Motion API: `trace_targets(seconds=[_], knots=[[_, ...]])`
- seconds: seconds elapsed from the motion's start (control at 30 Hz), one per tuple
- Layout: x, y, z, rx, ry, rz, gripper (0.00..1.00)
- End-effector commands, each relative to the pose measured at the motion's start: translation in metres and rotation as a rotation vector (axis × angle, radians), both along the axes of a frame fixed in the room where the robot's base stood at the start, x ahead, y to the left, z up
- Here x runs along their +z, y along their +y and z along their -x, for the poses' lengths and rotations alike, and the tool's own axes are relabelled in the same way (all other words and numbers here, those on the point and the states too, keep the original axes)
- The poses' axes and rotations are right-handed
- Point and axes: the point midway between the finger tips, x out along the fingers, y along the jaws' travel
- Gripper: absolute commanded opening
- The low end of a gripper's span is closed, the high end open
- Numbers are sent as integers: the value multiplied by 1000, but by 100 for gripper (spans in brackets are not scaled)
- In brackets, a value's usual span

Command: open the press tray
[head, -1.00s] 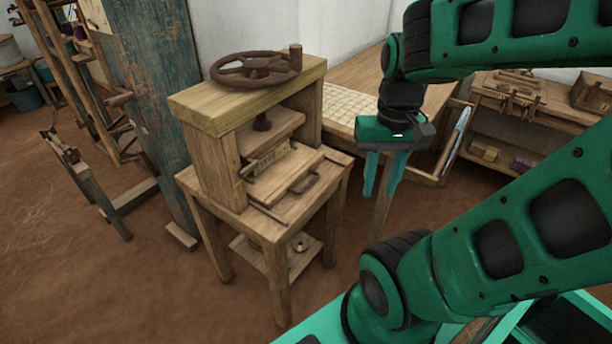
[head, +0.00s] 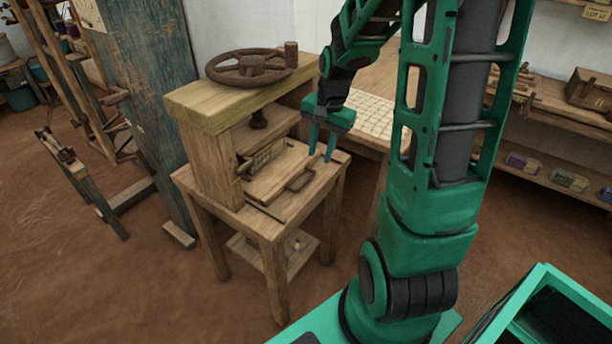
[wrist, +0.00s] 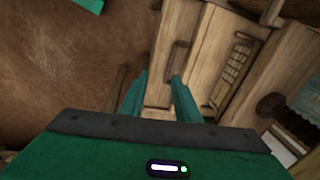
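The wooden press (head: 212,152) stands on a small table, with a dark handwheel (head: 252,66) on its top beam. Its tray (head: 268,184) is a flat wooden piece low in the press's front opening, with a dark bar handle (head: 302,178) on its front. The handle (wrist: 179,57) and tray (wrist: 207,48) also show in the wrist view. My gripper (head: 321,155) is open and empty, just above and to the right of the handle. In the wrist view, my gripper's fingertips (wrist: 160,76) are apart, with the handle just beyond the right fingertip. No contact is visible.
A blue-painted post (head: 155,110) stands left of the press. A table with a pale grid (head: 366,114) is behind my arm. Shelves (head: 560,110) stand at the right. The brown floor (head: 130,270) in front is clear.

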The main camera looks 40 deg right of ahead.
Motion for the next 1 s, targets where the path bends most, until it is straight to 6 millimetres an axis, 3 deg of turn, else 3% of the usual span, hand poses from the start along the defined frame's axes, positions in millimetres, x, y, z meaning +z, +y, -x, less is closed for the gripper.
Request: trace_targets(seconds=[0.2, 0.37, 0.8, 1.0], knots=[[-18, 2, -26, -72, -23, -44, 29], [-30, 3, -30, -79, -24, -49, 29], [-99, 9, -41, -76, -22, -49, 29], [-118, 10, -45, -76, -24, -46, 29]])
